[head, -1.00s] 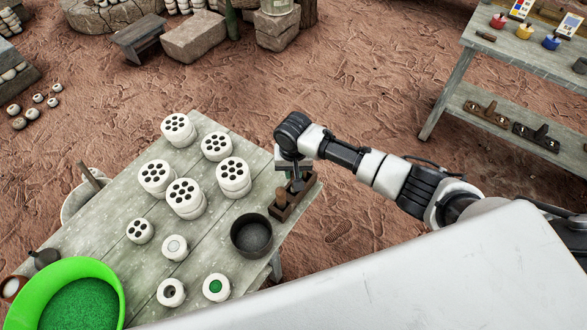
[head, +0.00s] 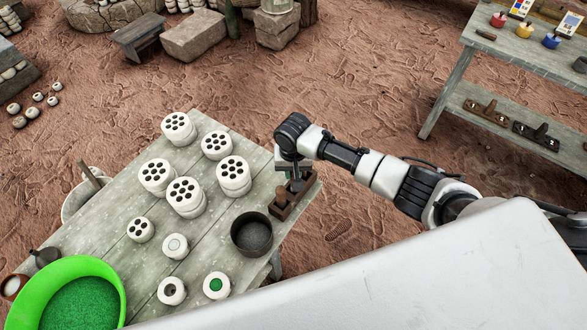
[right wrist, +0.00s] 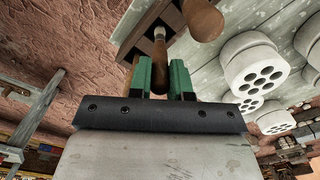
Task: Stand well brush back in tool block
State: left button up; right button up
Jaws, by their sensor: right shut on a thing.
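The tool block (head: 281,211) is a dark brown wooden stand at the right edge of the grey plank table. A wooden-handled tool (right wrist: 203,20) stands in it beside my gripper. My right gripper (head: 294,180) is over the far part of the block, pointing down. In the right wrist view, its green fingers (right wrist: 159,80) are shut on the well brush (right wrist: 159,58), a brown handle with a pale metal collar. The brush's far end points at the block (right wrist: 150,22); I cannot tell whether it sits in a hole. My left gripper is not in view.
A dark round pot (head: 252,235) stands close to the block. Several white cylinders with dark holes (head: 186,195) cover the table's middle. A green bowl (head: 112,290) of green grains is at the front left. A second table (head: 470,50) stands at the upper right.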

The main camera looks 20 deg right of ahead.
jog(key=shift+f+b, duration=0.5)
jog(key=shift+f, duration=0.85)
jog(key=o, duration=1.4)
jog(key=shift+r, duration=0.15)
jog(key=shift+r+p, duration=3)
jog(key=shift+p, duration=0.65)
jog(key=shift+f, duration=0.1)
